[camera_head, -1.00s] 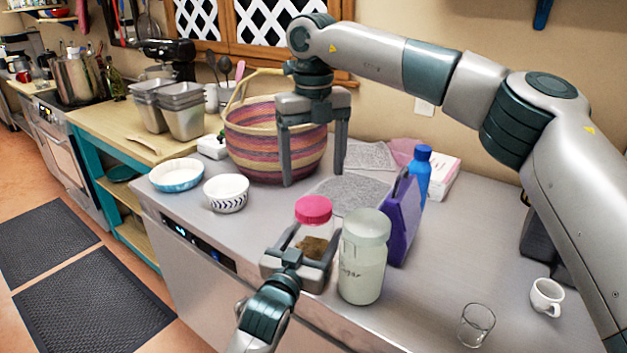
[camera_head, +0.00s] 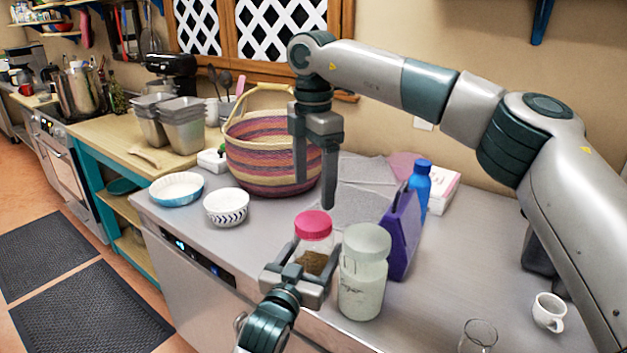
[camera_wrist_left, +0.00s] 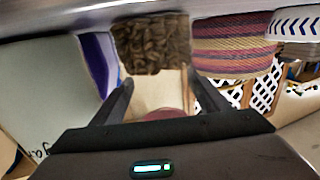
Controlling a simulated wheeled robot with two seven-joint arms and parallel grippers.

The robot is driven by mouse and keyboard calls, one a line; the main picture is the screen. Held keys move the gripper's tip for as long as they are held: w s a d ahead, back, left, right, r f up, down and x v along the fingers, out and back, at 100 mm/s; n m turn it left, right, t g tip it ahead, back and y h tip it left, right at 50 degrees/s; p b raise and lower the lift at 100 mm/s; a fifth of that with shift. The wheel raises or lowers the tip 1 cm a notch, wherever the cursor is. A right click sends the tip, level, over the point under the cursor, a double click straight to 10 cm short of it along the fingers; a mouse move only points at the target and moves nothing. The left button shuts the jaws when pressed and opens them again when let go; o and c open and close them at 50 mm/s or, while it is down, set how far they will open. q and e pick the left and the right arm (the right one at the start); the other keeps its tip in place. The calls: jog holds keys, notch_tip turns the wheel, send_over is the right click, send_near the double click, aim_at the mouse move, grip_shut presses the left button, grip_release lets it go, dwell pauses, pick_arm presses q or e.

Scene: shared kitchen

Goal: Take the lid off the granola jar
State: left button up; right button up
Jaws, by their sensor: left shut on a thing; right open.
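The granola jar (camera_head: 311,262) is clear, with brown contents and a pink lid (camera_head: 313,223) on top. It stands upright near the counter's front edge; its base is hidden. My left gripper (camera_head: 308,258) is shut around the jar's body from the front. The left wrist view, upside down, shows the brown granola (camera_wrist_left: 152,45) between its fingers and part of the pink lid (camera_wrist_left: 163,115) lower down. My right gripper (camera_head: 315,193) points down, open and empty, above and slightly behind the lid, with a gap visible between its fingers.
A white lidded jar (camera_head: 363,280) stands close on the right, with a purple box (camera_head: 402,235) and blue bottle (camera_head: 420,185) behind. A striped basket (camera_head: 262,160) stands behind my right gripper. A bowl (camera_head: 226,207), glass (camera_head: 478,335) and mug (camera_head: 549,311) stand apart.

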aim_at(313, 220)
jog(key=m, duration=0.4)
jog(key=shift+f, duration=0.15)
dwell(0.4)
jog(key=shift+f, duration=3.85)
